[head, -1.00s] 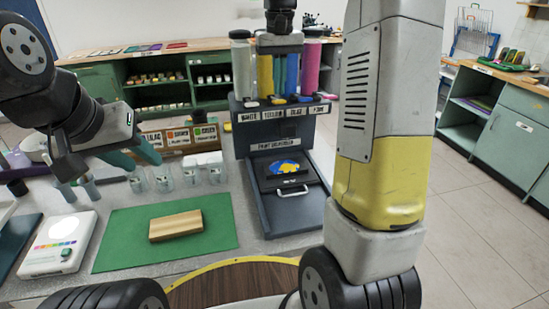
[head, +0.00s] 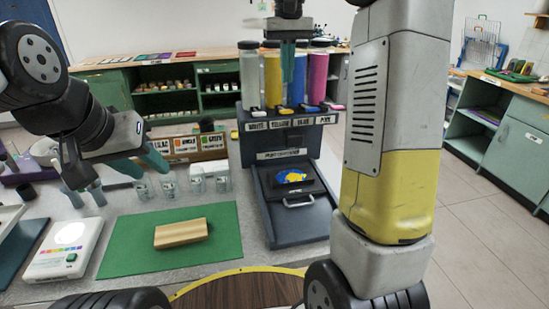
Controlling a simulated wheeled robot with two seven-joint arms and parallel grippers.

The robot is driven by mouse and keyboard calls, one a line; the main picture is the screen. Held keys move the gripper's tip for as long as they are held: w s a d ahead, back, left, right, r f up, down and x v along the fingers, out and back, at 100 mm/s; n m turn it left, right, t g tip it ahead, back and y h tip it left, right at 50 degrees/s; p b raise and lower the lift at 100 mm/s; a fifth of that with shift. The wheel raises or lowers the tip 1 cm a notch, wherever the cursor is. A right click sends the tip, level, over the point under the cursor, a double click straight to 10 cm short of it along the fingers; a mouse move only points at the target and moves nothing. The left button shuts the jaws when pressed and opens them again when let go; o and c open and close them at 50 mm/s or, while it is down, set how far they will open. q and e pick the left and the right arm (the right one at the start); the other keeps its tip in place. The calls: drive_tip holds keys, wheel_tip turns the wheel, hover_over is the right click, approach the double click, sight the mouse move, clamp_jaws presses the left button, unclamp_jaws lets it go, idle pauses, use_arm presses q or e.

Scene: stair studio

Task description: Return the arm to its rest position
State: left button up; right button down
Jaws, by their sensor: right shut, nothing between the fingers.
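My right gripper (head: 288,66) hangs at the top centre, pointing down, its teal fingers together and empty. In the picture it overlaps the upper part of the colour tubes of the paint dispenser (head: 285,156); I cannot tell the exact gap. My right arm's large grey and yellow link stands right of centre and hides part of the room behind it. My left gripper (head: 145,166) is at the left, above the far side of the bench; its teal fingers look apart, with nothing seen between them.
The dispenser has white, yellow, blue and pink tubes, and a dark plate (head: 314,187) with blue and yellow paint below. A wooden block (head: 181,233) lies on a green mat (head: 125,258). Clear cups (head: 195,180) stand near my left gripper. A white device (head: 52,262) is at left.

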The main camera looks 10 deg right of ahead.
drive_tip(key=s+a+f+t+y, duration=0.1)
drive_tip(key=s+f+t, duration=0.2)
drive_tip(key=s, duration=0.9)
drive_tip(key=s+a+f+t+y, duration=0.1)
drive_tip(key=s+f+t, duration=0.2)
drive_tip(key=s, duration=0.9)
wheel_tip(320, 180, down, 2)
drive_tip(key=shift+f, duration=0.2)
drive_tip(key=shift+s+a, duration=0.1)
